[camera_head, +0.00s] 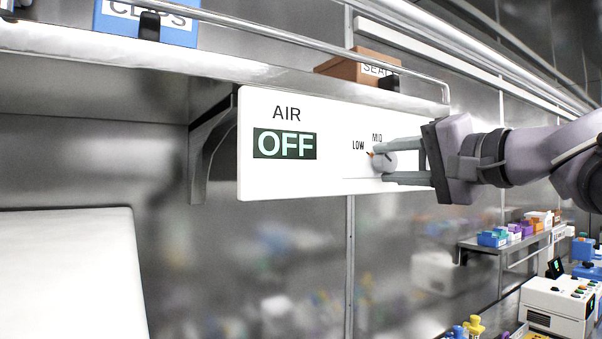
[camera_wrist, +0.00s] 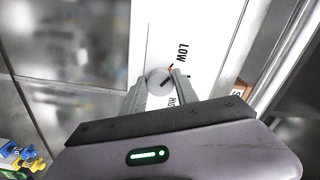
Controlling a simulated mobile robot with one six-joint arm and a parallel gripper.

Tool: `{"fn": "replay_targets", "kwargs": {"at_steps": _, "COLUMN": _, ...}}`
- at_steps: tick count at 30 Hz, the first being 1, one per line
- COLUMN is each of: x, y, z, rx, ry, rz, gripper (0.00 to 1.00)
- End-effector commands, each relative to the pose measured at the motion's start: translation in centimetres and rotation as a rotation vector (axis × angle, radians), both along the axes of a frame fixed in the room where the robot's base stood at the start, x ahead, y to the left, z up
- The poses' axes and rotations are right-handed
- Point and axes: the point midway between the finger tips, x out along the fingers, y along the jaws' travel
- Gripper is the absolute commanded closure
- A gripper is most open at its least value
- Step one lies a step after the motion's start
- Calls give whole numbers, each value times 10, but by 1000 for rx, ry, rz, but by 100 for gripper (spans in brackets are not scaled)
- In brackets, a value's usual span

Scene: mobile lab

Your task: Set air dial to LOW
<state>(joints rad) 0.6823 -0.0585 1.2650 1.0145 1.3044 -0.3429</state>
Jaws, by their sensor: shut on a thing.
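The white air panel (camera_head: 340,110) hangs on the metal wall under a shelf. Its display (camera_head: 284,144) reads OFF below the word AIR. The grey round air dial (camera_head: 383,163) sits on the panel's right part, with LOW and MID printed around it. An orange mark shows at the dial's upper left, near LOW. My gripper (camera_head: 377,164) comes from the right and is shut on the dial, one finger above and one below. In the wrist view the dial (camera_wrist: 157,79) is between the fingertips, with LOW beside it and another label partly hidden by a finger.
A shelf with a front rail (camera_head: 300,35) runs above the panel, carrying a blue box (camera_head: 180,30) and a brown box (camera_head: 340,66). A dark bracket (camera_head: 205,150) stands left of the panel. Benches with equipment (camera_head: 555,300) are at the lower right.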

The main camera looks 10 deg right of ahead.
Motion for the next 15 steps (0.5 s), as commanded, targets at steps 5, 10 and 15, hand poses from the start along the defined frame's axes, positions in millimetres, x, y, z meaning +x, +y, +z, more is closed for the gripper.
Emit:
{"fn": "replay_targets", "kwargs": {"at_steps": 5, "x": 0, "y": 0, "z": -2, "rx": -52, "ry": -19, "rz": -1, "gripper": 100}}
{"fn": "replay_targets", "kwargs": {"at_steps": 10, "x": 0, "y": 0, "z": -1, "rx": -75, "ry": -29, "rz": -1, "gripper": 100}}
{"fn": "replay_targets", "kwargs": {"at_steps": 15, "x": 0, "y": 0, "z": -1, "rx": -80, "ry": -31, "rz": -1, "gripper": 100}}
